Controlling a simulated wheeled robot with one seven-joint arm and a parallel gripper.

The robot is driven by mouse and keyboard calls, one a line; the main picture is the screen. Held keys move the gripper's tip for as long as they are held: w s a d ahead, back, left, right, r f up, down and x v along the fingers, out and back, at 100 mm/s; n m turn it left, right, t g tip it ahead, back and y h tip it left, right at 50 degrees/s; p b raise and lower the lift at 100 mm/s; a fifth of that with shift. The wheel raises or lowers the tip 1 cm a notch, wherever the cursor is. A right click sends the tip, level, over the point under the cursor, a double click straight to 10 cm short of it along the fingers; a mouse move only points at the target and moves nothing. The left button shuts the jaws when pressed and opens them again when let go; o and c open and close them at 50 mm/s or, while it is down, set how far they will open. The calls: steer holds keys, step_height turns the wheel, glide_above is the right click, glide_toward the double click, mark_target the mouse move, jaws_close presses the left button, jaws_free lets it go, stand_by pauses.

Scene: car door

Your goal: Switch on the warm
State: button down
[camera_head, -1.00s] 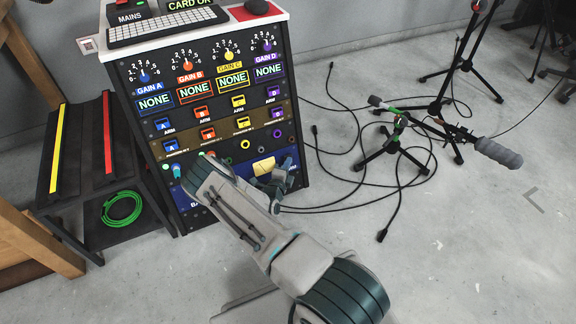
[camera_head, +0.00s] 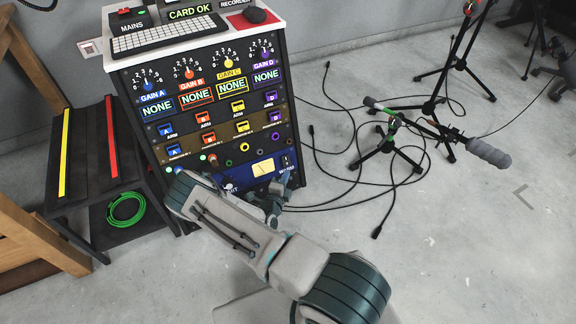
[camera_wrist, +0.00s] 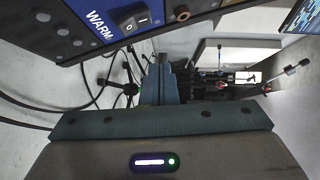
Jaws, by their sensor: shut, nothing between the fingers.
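The warm switch (camera_wrist: 137,20) is a black rocker marked O and I, beside the WARM label on a blue panel in the wrist view. I cannot tell which side of it is pressed. In the head view it shows as a small dark switch (camera_head: 286,160) at the lower right of the rack's front. My gripper (camera_head: 284,182) is just below the switch there, apart from it as far as I can see. In the wrist view my gripper (camera_wrist: 162,62) is shut and empty, its fingertips below and to the right of the switch.
The equipment rack (camera_head: 215,125) carries knobs, coloured switches and a meter (camera_head: 263,169). My arm covers part of its lower front. A low black bench (camera_head: 90,160) with a green cable coil (camera_head: 124,209) stands at left. Microphone stands (camera_head: 390,150) and loose cables lie at right on open floor.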

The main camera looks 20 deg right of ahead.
steer(key=shift+r+p+v, duration=0.2)
steer(key=shift+p+v, duration=0.05)
steer(key=shift+v, duration=0.85)
steer(key=shift+r+p+v, duration=0.2)
steer(key=shift+v, duration=0.9)
steer(key=s+d+r+m+g+p, duration=0.1)
steer(key=s+r+m+g+p, duration=0.3)
steer(key=r+m, duration=0.7)
steer(key=s+d+r+m+g+p, duration=0.15)
steer(key=r+m+g+p, duration=0.45)
steer(key=r, duration=0.9)
steer(key=s+r+m+g+p, duration=0.3)
steer(key=r+m+g+p, duration=0.1)
steer(key=r+m, duration=0.75)
steer(key=s+a+r+m+t+y+p, duration=0.1)
steer(key=s+a+r+m+y+p, duration=0.2)
steer(key=r, duration=0.9)
steer(key=s+a+r+m+t+y+p, duration=0.1)
steer(key=s+a+r+m+y+p, duration=0.3)
steer(key=s+r+m+p, duration=0.3)
steer(key=s+a+r+m+t+y+p, duration=0.1)
steer(key=s+a+r+m+y+p, duration=0.2)
steer(key=r, duration=1.3)
steer(key=s+m+y+p, duration=0.1)
steer(key=s+m+p, duration=0.2)
steer(key=m, duration=0.2)
steer(key=shift+s+a+r+t+y, duration=0.2)
steer(key=shift+a+r+t+y, duration=0.1)
steer(key=shift+a+r+t, duration=0.1)
